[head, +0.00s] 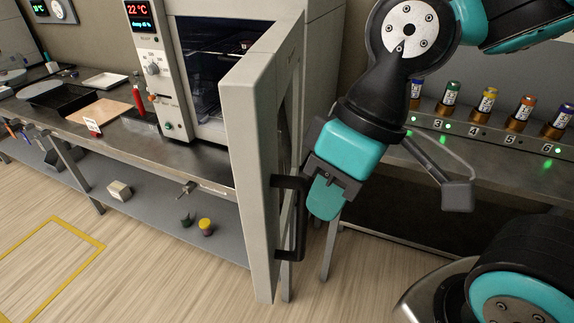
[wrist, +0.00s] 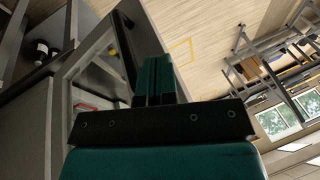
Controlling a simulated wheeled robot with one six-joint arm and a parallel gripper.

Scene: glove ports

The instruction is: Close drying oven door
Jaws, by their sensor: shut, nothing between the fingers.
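The drying oven (head: 190,70) stands on the bench with a display reading 22 °C. Its door (head: 248,150) stands wide open, swung out toward me, and the dark chamber with racks shows behind it. A black bar handle (head: 290,220) is on the door's outer face. My gripper (head: 325,198) is shut and empty, just right of the handle on the door's outer side. In the head view I cannot tell whether it touches the handle. In the wrist view, the shut fingers (wrist: 155,80) are close to the door (wrist: 95,70).
A steel bench (head: 110,140) left of the door holds a black tray, a board and a red bottle. A lower shelf (head: 160,215) bears small items. A rack with several numbered vials (head: 490,140) stands at right. The floor (head: 130,285) at front left is clear.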

